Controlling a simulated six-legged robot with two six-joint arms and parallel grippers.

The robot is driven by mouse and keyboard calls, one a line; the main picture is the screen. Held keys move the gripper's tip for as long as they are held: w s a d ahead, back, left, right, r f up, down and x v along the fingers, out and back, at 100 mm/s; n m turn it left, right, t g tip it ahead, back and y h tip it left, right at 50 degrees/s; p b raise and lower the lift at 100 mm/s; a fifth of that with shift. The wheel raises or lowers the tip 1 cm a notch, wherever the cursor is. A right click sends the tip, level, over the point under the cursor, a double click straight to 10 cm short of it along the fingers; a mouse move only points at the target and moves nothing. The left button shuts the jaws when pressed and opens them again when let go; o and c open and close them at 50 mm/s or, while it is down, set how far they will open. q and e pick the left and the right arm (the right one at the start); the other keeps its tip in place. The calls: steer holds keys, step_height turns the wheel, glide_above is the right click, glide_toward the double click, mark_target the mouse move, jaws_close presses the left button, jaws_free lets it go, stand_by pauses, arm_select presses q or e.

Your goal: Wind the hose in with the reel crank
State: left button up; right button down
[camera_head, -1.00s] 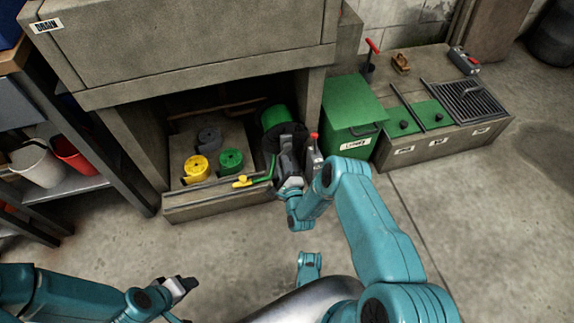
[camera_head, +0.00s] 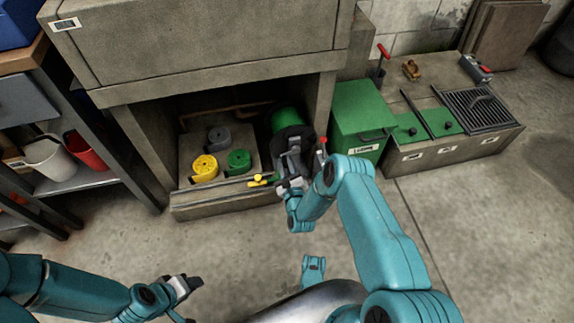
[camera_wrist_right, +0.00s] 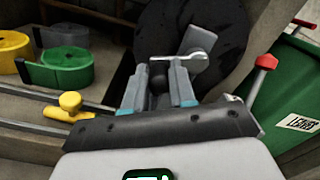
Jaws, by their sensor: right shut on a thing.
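The hose reel has a green drum (camera_head: 286,116) and a dark round flange (camera_wrist_right: 215,30), and stands in the opening under the concrete block. A silver crank arm (camera_wrist_right: 188,60) with a dark knob (camera_wrist_right: 157,77) is on the flange. My right gripper (camera_head: 292,157) is at the crank; its fingers (camera_wrist_right: 157,92) are closed around the knob in the right wrist view.
Yellow (camera_head: 205,167), green (camera_head: 239,161) and grey (camera_head: 218,138) coils sit left of the reel. A green bin (camera_head: 360,115) labelled LEAVES and a red-topped handle (camera_wrist_right: 262,72) stand close on the right. The floor in front is clear.

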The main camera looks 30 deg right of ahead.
steer(key=shift+r, duration=0.1)
stand_by(0.3)
steer(key=c, duration=0.9)
jaws_free()
